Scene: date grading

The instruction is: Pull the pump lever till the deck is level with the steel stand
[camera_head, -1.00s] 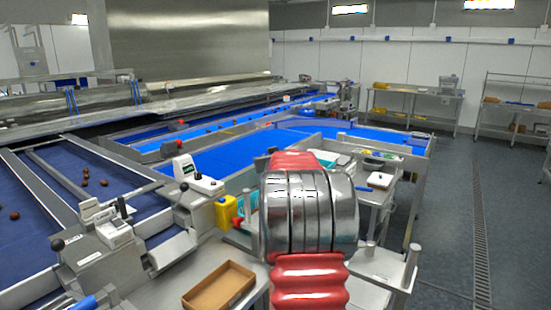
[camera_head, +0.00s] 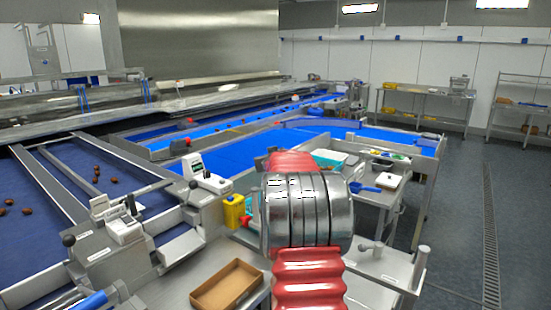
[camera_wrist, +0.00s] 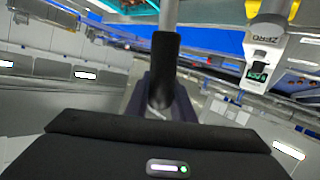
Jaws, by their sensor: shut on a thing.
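The pump lever shows in the wrist view as a grey rod (camera_wrist: 169,14) ending in a black grip (camera_wrist: 165,65). My gripper (camera_wrist: 158,98) is shut on that black grip, with a dark finger on either side. In the head view my red and steel arm fills the centre and hides the gripper and lever. A steel surface with upright knobs (camera_head: 395,268) shows at the lower right, just past my arm. I cannot tell for certain which surfaces are the deck and the steel stand, or compare their heights.
A cardboard tray (camera_head: 208,297) lies on the near bench. A yellow container (camera_head: 233,212) stands left of my arm. Blue belts run at the left. The floor (camera_head: 460,225) at the right is clear.

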